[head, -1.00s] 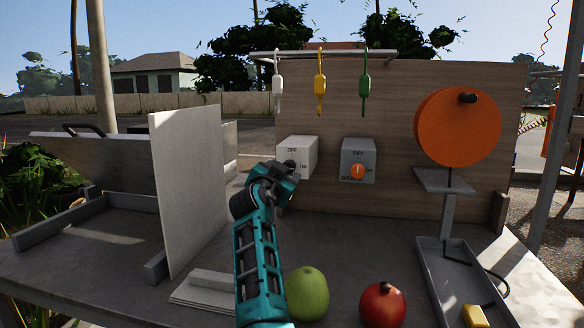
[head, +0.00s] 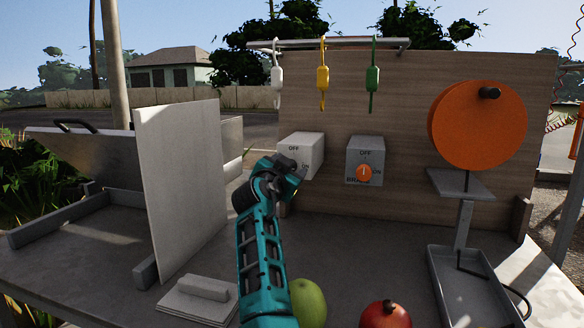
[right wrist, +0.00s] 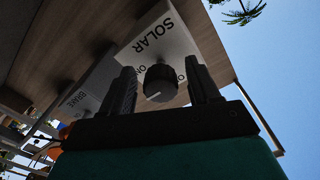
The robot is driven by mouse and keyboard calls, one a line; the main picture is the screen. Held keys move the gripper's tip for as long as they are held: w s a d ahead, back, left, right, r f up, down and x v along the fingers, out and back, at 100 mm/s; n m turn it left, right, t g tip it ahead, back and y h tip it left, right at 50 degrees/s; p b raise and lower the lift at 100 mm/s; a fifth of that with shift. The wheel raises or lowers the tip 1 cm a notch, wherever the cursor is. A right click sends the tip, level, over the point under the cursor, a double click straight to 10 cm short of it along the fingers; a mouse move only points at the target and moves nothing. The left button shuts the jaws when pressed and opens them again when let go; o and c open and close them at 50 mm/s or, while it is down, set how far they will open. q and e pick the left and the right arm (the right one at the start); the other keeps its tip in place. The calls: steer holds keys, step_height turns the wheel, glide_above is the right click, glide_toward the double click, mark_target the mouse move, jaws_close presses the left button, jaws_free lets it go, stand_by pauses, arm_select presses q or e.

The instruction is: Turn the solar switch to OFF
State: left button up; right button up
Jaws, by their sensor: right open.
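The solar switch is a white box (head: 308,152) on the wooden panel, marked OFF at its top; its knob is hidden behind my right gripper in the head view. In the right wrist view the box face (right wrist: 180,43) reads SOLAR, and its round black knob (right wrist: 161,82) has a white line near its lower edge. My right gripper (head: 296,172) is right in front of the box. Its two dark fingers (right wrist: 160,72) are open, one on each side of the knob, with gaps showing. My left gripper is not in view.
A grey brake box (head: 366,152) with an orange knob (head: 364,173) is close on the right. Coloured tags hang above on a rail (head: 340,43). A white upright board (head: 180,180) stands left. A green fruit (head: 308,302) and red fruit (head: 385,314) lie in front.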

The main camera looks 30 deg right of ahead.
steer(key=shift+c, duration=0.2)
steer(key=c, duration=1)
